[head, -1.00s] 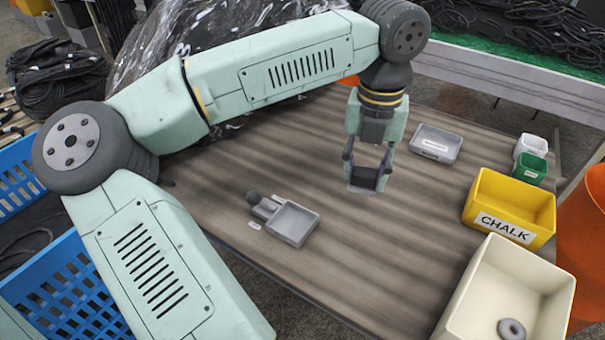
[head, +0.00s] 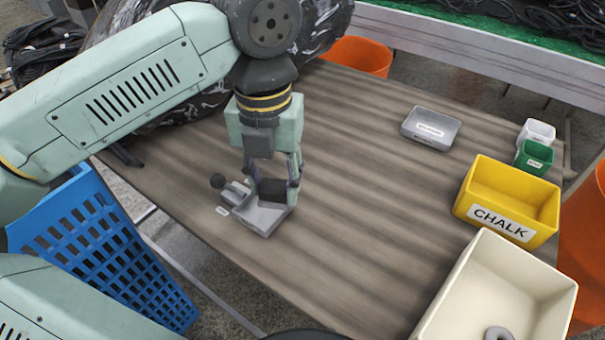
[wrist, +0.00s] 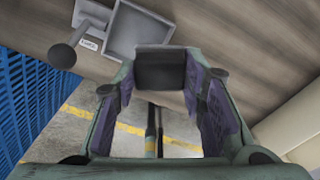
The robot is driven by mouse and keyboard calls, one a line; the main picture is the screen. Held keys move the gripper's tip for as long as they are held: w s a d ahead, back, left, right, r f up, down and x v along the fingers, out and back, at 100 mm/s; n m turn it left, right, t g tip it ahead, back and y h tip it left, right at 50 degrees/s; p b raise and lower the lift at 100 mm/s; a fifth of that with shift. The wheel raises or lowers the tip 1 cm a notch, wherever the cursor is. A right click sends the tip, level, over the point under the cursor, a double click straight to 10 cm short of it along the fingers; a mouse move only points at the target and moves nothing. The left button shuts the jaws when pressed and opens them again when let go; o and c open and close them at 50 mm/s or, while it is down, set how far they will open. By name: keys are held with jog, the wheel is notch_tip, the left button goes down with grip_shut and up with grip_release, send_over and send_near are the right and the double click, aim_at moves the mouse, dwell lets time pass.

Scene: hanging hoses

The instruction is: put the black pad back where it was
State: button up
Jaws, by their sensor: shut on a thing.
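The black pad (head: 271,190) is held between the fingers of my gripper (head: 273,185). It also shows in the wrist view (wrist: 160,72), between the two fingertips. A shallow grey tray (head: 259,220) lies on the table by the near left edge, with a grey piece and dark round knob (head: 217,181) beside it. In the head view the pad overlaps the tray's back right part. In the wrist view the tray (wrist: 142,32) shows just beyond the pad, its lower edge partly hidden. I cannot tell the gap between pad and tray.
A small label (head: 222,210) lies beside the tray. Another grey tray (head: 432,130), white and green bins, a yellow CHALK bin (head: 505,205) and a cream bin (head: 470,285) stand to the right. A blue crate (head: 105,250) is at the left. The middle of the table is clear.

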jog(key=shift+s+d+f+m, duration=0.2)
jog(key=shift+s+f+m, duration=0.15)
jog(key=shift+s, duration=0.3)
jog(key=shift+w+d, duration=0.2)
jog(key=shift+w, duration=0.15)
jog(key=w+d+p, duration=0.1)
jog(key=w, duration=0.3)
jog(key=w+d+f+p, duration=0.1)
jog(key=w, duration=0.4)
jog(key=w+d+p, duration=0.1)
jog(key=w+d, duration=0.1)
jog(key=w, duration=0.2)
jog(key=shift+w+f, duration=0.15)
jog(key=shift+w, duration=0.15)
jog(key=shift+w+f, duration=0.2)
jog(key=shift+f, duration=0.15)
jog(key=shift+f+p, duration=0.35)
jog(key=shift+f, duration=1.1)
jog(key=shift+f, duration=0.15)
jog(key=shift+f+b, duration=0.1)
jog(key=shift+b, duration=0.2)
jog(key=o, duration=1.1)
